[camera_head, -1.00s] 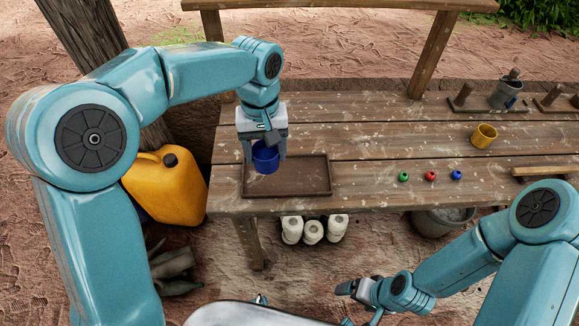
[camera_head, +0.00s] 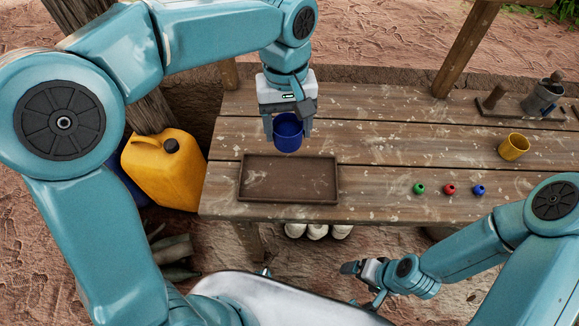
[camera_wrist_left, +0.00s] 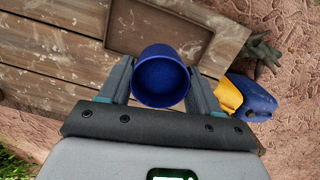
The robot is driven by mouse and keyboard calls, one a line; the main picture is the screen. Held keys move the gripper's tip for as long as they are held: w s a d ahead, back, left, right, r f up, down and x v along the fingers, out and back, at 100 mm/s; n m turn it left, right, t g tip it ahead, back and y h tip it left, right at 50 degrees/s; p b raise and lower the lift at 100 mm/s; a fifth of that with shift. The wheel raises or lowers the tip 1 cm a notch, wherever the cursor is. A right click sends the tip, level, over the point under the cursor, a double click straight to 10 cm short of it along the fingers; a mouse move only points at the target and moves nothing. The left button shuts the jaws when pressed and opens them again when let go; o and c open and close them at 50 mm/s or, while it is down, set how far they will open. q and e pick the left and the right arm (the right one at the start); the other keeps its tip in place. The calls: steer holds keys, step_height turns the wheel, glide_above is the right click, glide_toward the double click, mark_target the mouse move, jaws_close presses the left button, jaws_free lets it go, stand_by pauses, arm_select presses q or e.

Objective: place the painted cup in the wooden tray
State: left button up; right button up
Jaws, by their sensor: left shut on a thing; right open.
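A blue cup (camera_head: 288,133) is held between the fingers of my left gripper (camera_head: 288,128). In the left wrist view the cup (camera_wrist_left: 161,78) sits between both fingers, its open mouth facing the camera. The brown wooden tray (camera_head: 290,198) lies at the front left of the table and looks empty. In the head view the cup appears just beyond the tray's far edge; its height above the table is hard to tell. The tray also shows in the left wrist view (camera_wrist_left: 118,40), partly hidden by the cup. My right gripper (camera_head: 362,280) is open and empty, in front of the table.
A yellow cup (camera_head: 514,147) stands on the right of the wooden table (camera_head: 400,150). Green (camera_head: 419,188), red (camera_head: 449,189) and blue (camera_head: 479,190) small balls lie near the front edge. A yellow jerrycan (camera_head: 165,172) stands left of the table.

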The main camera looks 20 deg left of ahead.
mark_target(287, 131)
arm_select(q)
step_height(287, 131, down, 15)
steer(key=shift+f+b, duration=0.1)
steer(key=shift+b, duration=0.3)
steer(key=shift+d, duration=0.1)
steer(key=shift+f, duration=0.15)
steer(key=o, duration=1.1)
steer(key=shift+o, duration=0.2)
steer(key=r, duration=0.8)
steer(key=w+r+p, duration=0.1)
steer(key=r, duration=0.3)
steer(key=shift+w+a+r, duration=0.1)
steer(key=shift+a+r, duration=0.1)
steer(key=shift+a, duration=0.15)
